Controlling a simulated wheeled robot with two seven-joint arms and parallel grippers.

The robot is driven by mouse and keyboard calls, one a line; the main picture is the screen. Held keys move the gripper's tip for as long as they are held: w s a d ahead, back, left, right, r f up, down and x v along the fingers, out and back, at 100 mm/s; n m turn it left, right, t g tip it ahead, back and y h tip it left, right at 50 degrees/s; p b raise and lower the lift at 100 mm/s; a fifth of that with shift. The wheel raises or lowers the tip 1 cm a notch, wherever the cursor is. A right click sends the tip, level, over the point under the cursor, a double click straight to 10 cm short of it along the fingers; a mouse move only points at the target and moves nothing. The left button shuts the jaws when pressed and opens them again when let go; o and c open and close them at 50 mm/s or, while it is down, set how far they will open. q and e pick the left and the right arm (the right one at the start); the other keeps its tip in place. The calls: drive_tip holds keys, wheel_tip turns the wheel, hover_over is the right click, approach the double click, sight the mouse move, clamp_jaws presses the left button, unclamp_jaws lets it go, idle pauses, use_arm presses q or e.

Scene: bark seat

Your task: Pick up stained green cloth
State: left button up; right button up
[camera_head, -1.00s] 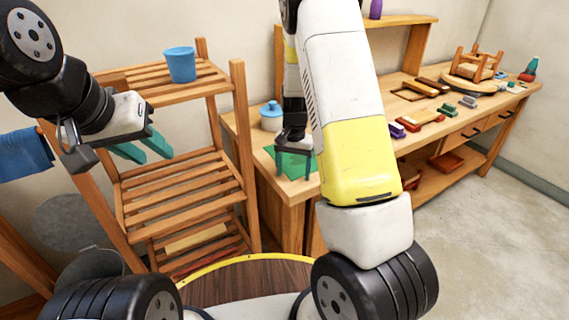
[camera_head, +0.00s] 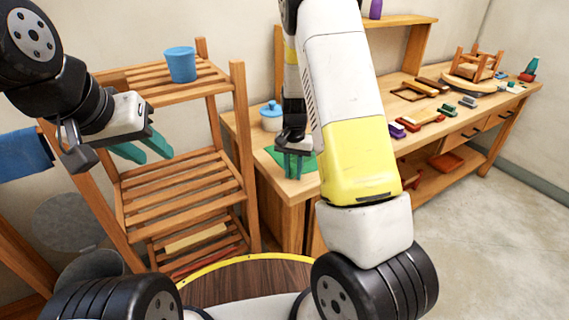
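The green cloth (camera_head: 310,163) lies on the near left end of the wooden workbench. Its middle is hidden behind my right gripper, and stains on it are too small to tell. My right gripper (camera_head: 293,176) points down at the cloth. Its two teal fingers are close together, with their tips at the cloth, and look shut on it. My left gripper (camera_head: 149,153) is open and empty, in front of the wooden shelf rack on the left.
The workbench (camera_head: 345,150) carries a blue-lidded jar (camera_head: 271,118) behind the cloth and several tools and blocks further right. A blue cup (camera_head: 181,65) stands on the rack (camera_head: 180,186). A blue cloth (camera_head: 24,154) hangs at far left. Floor at right is clear.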

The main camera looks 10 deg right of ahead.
clamp_jaws()
wheel_tip(320, 180, up, 12)
idle(0.6)
wheel_tip(320, 180, up, 18)
idle(0.5)
